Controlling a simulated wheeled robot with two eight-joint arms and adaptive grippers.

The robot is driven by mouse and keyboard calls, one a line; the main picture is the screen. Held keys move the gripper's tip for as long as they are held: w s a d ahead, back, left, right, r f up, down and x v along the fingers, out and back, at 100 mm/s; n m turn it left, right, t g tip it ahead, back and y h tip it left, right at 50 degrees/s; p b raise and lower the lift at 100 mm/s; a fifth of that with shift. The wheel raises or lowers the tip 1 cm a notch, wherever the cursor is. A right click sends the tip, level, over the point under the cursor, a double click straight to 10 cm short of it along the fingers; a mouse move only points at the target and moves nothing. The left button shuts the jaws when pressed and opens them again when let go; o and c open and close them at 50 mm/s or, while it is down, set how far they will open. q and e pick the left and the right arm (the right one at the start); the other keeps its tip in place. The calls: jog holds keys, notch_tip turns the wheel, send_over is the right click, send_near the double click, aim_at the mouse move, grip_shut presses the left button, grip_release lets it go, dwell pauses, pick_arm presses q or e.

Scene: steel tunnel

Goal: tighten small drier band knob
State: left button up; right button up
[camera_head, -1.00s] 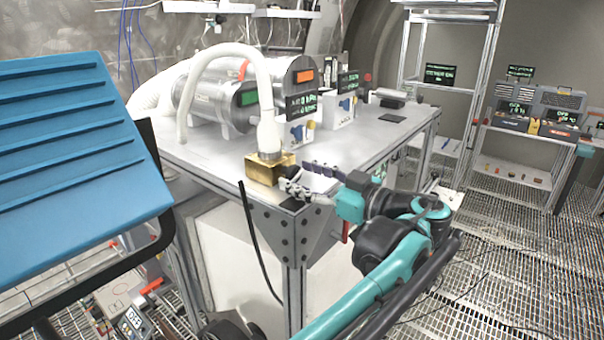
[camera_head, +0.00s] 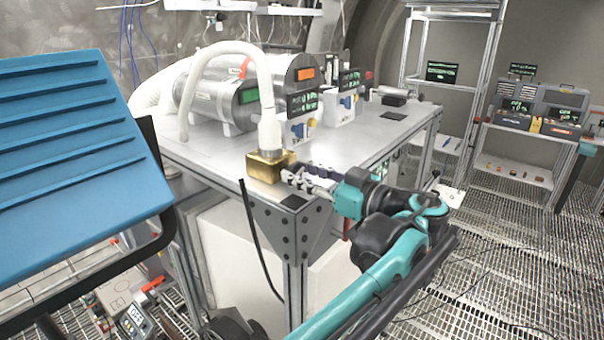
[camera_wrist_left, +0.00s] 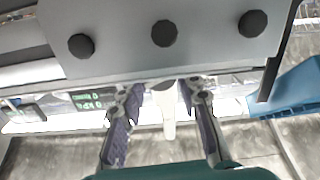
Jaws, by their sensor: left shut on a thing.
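In the head view my left gripper (camera_head: 292,175) reaches in from the right, its fingertips at the right side of a brass block (camera_head: 263,167) on the near table corner. A white hose (camera_head: 268,130) runs down into this block. In the left wrist view the two fingers of my gripper (camera_wrist_left: 160,100) stand apart, with the pale hose end (camera_wrist_left: 168,115) showing between them. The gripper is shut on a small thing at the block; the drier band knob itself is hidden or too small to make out. My right gripper is in neither view.
The steel table (camera_head: 225,158) carries metal cylinders (camera_head: 240,95) and white units with dark displays (camera_head: 299,128). A blue ribbed panel (camera_head: 80,140) fills the left. Shelves (camera_head: 520,180) stand at the right above grated floor. A black cable (camera_head: 258,240) hangs at the table corner.

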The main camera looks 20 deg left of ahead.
pick_arm(q)
jog(key=m, duration=0.5)
jog(key=shift+m, duration=0.4)
dwell(0.4)
jog(key=o, duration=1.2)
jog(key=shift+c, duration=0.2)
